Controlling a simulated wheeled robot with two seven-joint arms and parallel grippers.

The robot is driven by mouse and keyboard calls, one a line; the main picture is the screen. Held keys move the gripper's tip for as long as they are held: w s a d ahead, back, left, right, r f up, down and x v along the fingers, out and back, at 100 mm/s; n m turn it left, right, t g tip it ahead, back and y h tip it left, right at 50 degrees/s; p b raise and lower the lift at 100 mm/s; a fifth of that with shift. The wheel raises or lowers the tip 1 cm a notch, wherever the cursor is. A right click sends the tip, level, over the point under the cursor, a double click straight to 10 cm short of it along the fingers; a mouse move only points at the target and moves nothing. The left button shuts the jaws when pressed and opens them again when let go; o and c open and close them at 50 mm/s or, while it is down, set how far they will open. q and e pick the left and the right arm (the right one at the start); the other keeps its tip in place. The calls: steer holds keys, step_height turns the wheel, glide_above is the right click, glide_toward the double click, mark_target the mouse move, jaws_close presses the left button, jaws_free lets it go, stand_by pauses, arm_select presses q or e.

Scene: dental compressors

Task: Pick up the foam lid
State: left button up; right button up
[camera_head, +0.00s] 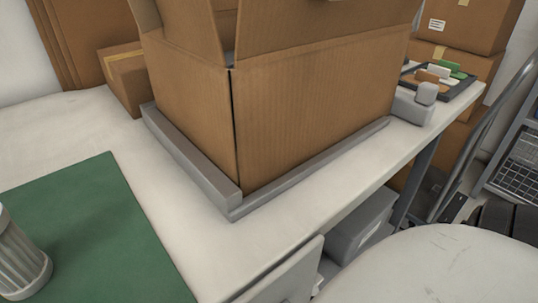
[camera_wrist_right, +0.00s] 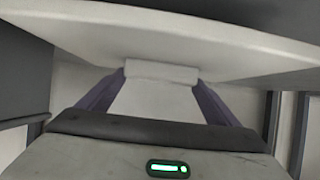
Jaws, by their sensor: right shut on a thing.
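In the right wrist view, the foam lid (camera_wrist_right: 190,32) appears as a broad pale slab across the top, with a small pale block (camera_wrist_right: 160,71) below it. My right gripper (camera_wrist_right: 161,78) has its two dark fingers on either side of this block and is shut on it. The lid's far side is out of the frame. In the head view, a pale flat panel (camera_head: 285,278) stands tilted at the bottom, below the table's front edge; it may be the same lid. The right fingers are not visible there. My left gripper is in neither view.
A large open cardboard box (camera_head: 310,110) stands in a grey corner frame (camera_head: 190,160) on the white table (camera_head: 90,125). A green mat (camera_head: 85,235) with a ribbed metal cylinder (camera_head: 20,262) lies left. A grey bin (camera_head: 362,222) sits below the table. More boxes (camera_head: 465,70) stand right.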

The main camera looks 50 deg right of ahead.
step_height(320, 180, up, 5)
steer(key=p, duration=0.3)
arm_select(q)
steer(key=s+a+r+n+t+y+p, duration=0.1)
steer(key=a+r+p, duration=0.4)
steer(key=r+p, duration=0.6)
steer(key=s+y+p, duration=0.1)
steer(key=p, duration=0.6)
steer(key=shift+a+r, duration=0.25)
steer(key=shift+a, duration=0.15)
arm_select(e)
step_height(320, 180, up, 20)
steer(key=shift+f, duration=0.15)
